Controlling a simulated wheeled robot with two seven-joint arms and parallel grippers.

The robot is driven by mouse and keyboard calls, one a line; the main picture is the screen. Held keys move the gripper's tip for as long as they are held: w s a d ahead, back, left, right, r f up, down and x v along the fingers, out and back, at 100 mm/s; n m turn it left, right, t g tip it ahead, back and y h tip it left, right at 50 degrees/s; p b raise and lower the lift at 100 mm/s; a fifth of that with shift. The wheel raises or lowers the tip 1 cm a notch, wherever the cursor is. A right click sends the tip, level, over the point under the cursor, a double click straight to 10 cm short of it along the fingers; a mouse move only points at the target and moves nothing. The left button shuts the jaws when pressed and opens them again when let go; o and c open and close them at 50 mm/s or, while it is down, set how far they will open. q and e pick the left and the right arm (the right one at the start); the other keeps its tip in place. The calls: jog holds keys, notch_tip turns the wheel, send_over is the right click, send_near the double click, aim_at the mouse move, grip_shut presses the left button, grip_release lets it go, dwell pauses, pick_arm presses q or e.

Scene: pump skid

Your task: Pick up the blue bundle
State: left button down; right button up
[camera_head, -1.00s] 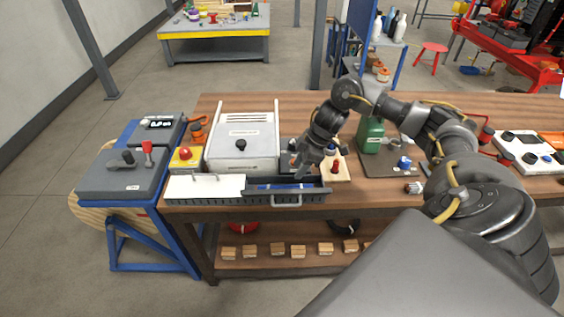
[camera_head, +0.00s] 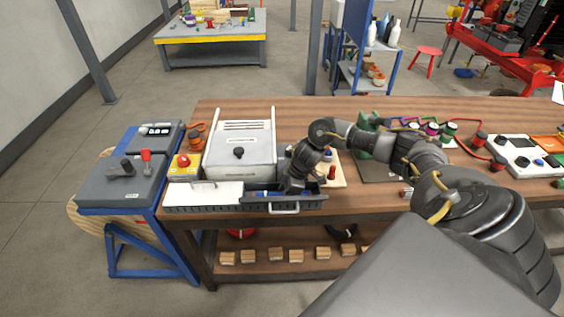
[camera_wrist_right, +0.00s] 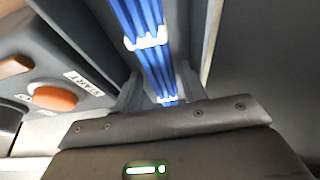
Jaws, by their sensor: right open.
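The blue bundle (camera_wrist_right: 143,35) is a set of blue strands with white bands. In the head view a little of it (camera_head: 264,193) shows in the dark open tray (camera_head: 313,203) at the front edge of the bench. In the right wrist view it runs lengthwise between the two fingers of my right gripper (camera_wrist_right: 160,92), which are open with one on each side. In the head view my right gripper (camera_head: 288,188) reaches down into the tray and hides part of the bundle. Whether the fingers touch it I cannot tell. My left gripper is not in view.
A grey box machine (camera_head: 238,160) stands just behind the tray. A wooden board (camera_head: 335,174) with a red knob is close on the right. A green container (camera_head: 364,140) stands farther back.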

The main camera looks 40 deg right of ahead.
jog(key=c, duration=0.6)
jog(key=shift+c, duration=0.2)
jog(key=shift+r, duration=0.15)
notch_tip(320, 180, up, 9)
jog(key=shift+r+b, duration=0.15)
jog(key=shift+b, duration=0.35)
jog(key=shift+r, duration=0.25)
